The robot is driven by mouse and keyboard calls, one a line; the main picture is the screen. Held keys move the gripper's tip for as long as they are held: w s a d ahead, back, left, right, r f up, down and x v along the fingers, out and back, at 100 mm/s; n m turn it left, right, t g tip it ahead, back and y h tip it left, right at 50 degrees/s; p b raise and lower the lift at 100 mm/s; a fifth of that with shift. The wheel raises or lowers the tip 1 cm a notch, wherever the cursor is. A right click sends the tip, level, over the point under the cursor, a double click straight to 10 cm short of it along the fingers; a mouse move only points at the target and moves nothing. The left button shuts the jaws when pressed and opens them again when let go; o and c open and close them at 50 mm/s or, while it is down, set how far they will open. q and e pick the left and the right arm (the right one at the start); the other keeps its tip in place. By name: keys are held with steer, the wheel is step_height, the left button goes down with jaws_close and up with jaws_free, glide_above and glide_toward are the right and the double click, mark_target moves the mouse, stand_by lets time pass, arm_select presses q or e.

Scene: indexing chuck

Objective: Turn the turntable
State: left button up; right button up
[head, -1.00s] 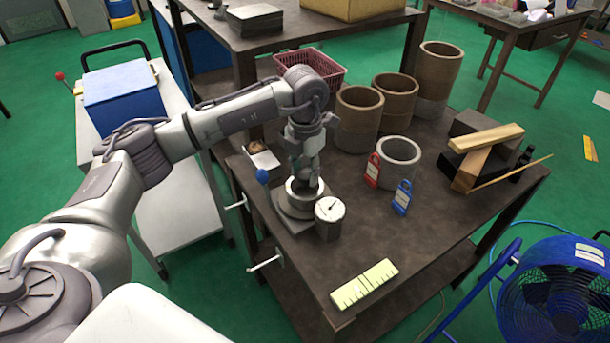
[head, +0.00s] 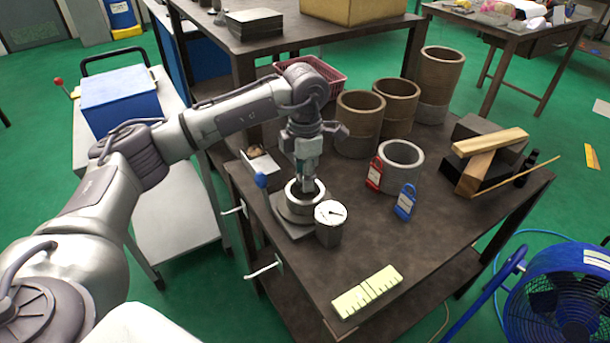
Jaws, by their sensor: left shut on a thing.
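The turntable is a round grey metal chuck (head: 299,212) on a flat base near the table's left edge. A lever with a blue ball knob (head: 261,180) rises at its left. My left gripper (head: 307,187) points down from above, with its fingertips at the chuck's upper ring. It is shut on part of this ring, though the fingers hide the exact contact. My right gripper is out of view.
A grey ring (head: 401,163), red tag (head: 373,173) and blue tag (head: 405,202) stand to the right. Tall brown cylinders (head: 359,124) stand behind. A pale ruled plate (head: 367,291) lies in front. The table's middle (head: 350,245) is clear.

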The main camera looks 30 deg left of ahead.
arm_select(q)
steer(key=shift+w+r, duration=0.1)
steer(key=shift+r, duration=0.05)
steer(key=o, duration=1.1)
step_height(320, 180, up, 12)
steer(key=shift+f, duration=0.1)
stand_by(0.5)
